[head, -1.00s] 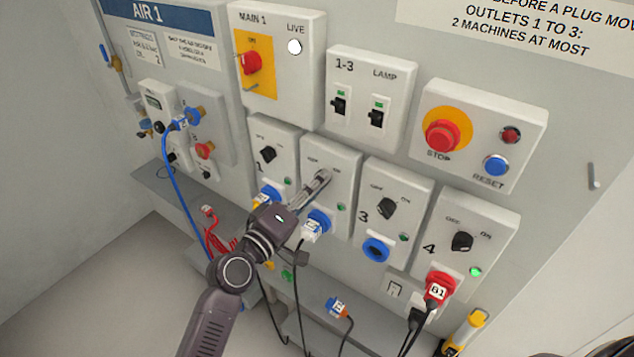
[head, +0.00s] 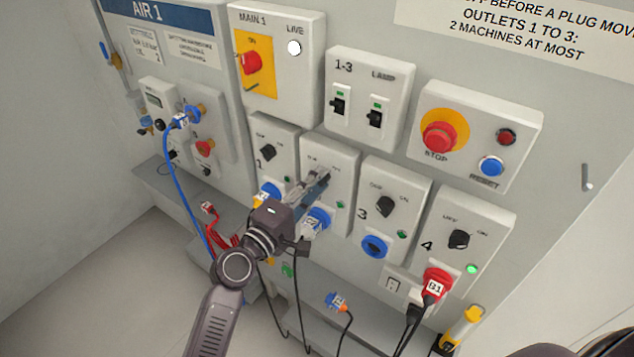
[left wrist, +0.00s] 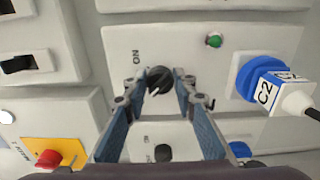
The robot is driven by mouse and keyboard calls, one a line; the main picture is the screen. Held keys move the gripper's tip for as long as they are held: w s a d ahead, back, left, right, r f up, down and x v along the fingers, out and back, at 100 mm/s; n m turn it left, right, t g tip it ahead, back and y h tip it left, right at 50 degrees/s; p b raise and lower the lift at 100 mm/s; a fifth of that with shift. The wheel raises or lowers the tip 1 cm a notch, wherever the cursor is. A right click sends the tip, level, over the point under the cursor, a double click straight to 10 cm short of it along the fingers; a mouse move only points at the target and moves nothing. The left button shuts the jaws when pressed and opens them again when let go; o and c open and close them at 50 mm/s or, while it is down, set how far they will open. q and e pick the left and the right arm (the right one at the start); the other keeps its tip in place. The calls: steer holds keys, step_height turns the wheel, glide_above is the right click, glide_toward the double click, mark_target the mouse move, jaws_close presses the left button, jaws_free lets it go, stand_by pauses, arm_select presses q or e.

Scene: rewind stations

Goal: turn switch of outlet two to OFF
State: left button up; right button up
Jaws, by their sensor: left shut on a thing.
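The outlet two box (head: 345,160) is a pale panel with a black rotary switch, hidden in the head view behind my left gripper (head: 318,180). In the left wrist view the black switch knob (left wrist: 160,80) sits between the blue-padded fingertips of my left gripper (left wrist: 163,88), which is shut on it. The knob's pale mark points down-left, away from the ON print above it. The OFF print is hidden by a finger. A blue-and-white plug C2 (left wrist: 268,82) sits in the socket of outlet two; it also shows in the head view (head: 313,222). My right gripper is not in view.
Outlet one's knob (head: 267,152) and outlet three's knob (head: 385,207) are close on either side. The red STOP button (head: 438,137) is up to the right. Cables hang below the outlets. Outlet four's lamp (head: 471,269) glows green.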

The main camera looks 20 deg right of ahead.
arm_select(q)
steer(key=o, duration=1.2)
steer(key=shift+c, duration=0.2)
steer(key=v, duration=1.2)
